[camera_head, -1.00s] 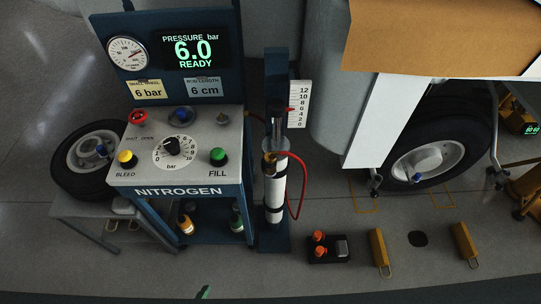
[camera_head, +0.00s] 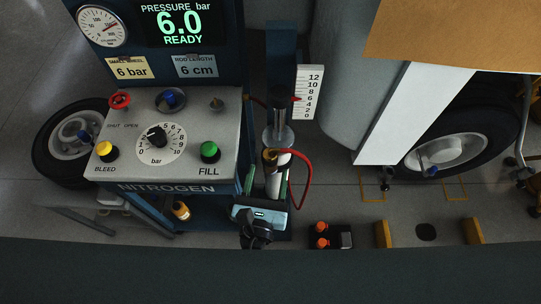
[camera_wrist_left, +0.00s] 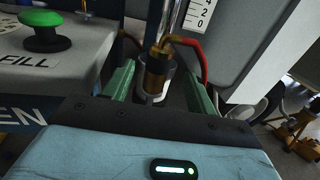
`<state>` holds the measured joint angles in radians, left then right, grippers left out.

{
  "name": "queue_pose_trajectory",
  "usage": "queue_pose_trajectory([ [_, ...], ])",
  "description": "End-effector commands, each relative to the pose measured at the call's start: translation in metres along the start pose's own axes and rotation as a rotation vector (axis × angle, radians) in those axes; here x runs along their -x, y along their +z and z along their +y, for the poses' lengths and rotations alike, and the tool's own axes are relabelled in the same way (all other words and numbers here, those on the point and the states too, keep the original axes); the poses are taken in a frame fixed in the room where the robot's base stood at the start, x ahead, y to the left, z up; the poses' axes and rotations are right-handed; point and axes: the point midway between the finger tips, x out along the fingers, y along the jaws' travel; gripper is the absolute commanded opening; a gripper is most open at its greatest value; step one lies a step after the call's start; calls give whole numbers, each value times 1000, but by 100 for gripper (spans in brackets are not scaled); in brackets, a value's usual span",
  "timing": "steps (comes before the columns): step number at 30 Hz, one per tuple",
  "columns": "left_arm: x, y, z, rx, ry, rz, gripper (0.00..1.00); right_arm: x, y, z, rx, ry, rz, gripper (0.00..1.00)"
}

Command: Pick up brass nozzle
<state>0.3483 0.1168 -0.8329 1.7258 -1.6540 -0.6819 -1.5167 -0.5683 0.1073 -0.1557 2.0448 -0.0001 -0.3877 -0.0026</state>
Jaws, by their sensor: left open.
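The brass nozzle (camera_head: 269,155) sits at the top of a pale holder on the blue stand, with a red hose attached. It also shows in the left wrist view (camera_wrist_left: 157,68), seated in the holder's round mouth. My left gripper (camera_head: 268,182) is open and empty at the front of the stand, its green fingers pointing towards the holder. In the left wrist view the nozzle appears between the two fingertips (camera_wrist_left: 159,82), with a gap on each side. How far the fingers reach past it is hard to tell. My right gripper is not in view.
The nitrogen cart (camera_head: 190,112) with its knobs stands close on the left. The red hose (camera_head: 306,180) loops out just right of the nozzle. A scale plate (camera_head: 309,92) rises behind it. A black box with orange knobs (camera_head: 331,236) lies on the floor to the right.

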Motion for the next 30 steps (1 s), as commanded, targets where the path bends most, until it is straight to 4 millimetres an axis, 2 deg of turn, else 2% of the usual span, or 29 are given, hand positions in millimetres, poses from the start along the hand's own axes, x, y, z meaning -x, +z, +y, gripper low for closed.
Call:
queue_pose_trajectory([
  [5,-19,2,1,1,2,-2,57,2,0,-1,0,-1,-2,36],
  [11,-24,1,1,3,2,0,57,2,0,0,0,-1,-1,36],
  [21,-67,3,2,4,1,1,57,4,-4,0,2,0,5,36],
  [30,-73,2,2,5,2,2,57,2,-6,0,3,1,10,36],
])
